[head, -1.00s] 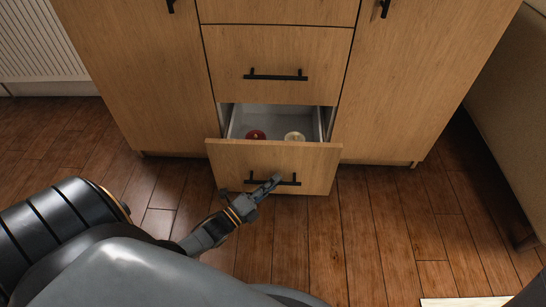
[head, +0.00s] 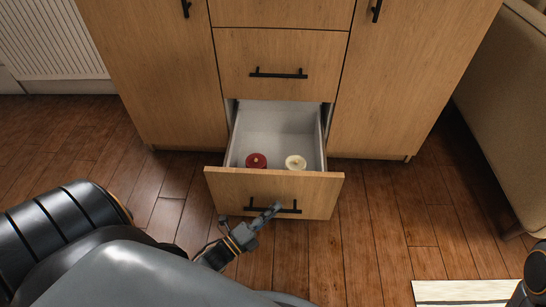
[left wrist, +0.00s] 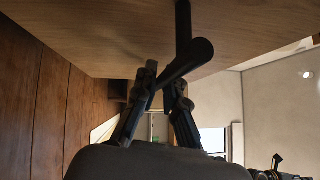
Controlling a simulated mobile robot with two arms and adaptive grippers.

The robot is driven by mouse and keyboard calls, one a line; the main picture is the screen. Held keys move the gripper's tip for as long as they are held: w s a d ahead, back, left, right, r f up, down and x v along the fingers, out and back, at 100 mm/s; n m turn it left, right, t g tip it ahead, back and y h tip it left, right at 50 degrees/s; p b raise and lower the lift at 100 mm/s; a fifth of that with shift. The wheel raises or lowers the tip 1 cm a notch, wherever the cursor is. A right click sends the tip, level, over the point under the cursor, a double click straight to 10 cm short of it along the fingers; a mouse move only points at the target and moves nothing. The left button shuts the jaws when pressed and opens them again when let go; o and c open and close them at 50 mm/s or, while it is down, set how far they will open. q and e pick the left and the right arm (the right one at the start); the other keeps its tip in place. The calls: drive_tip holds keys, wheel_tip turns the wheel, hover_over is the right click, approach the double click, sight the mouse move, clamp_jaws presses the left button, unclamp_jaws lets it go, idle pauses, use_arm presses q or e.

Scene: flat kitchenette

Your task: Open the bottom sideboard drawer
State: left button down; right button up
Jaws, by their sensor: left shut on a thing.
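The bottom sideboard drawer (head: 230,187) stands well out from the wooden sideboard (head: 180,90), and its pale inside shows. A red round object (head: 256,161) and a cream round object (head: 295,162) lie inside near its front. My left gripper (head: 270,212) is shut on the drawer's black bar handle (head: 290,210). In the left wrist view the fingers (left wrist: 163,88) close around the handle (left wrist: 188,60) in front of the wooden drawer face. My right gripper cannot be made out; only a dark part of my body shows at the head view's lower right edge.
The middle drawer (head: 240,50) above is shut. A beige sofa-like piece (head: 500,90) stands at the right, and a white radiator (head: 50,40) at the back left. A striped mat (head: 450,292) lies at the lower right. The wooden floor before the drawer is clear.

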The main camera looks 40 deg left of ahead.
use_arm(q)
drive_tip(key=c, duration=1.4)
unclamp_jaws()
drive_tip(key=shift+s, duration=0.1)
drive_tip(key=v, duration=1.2)
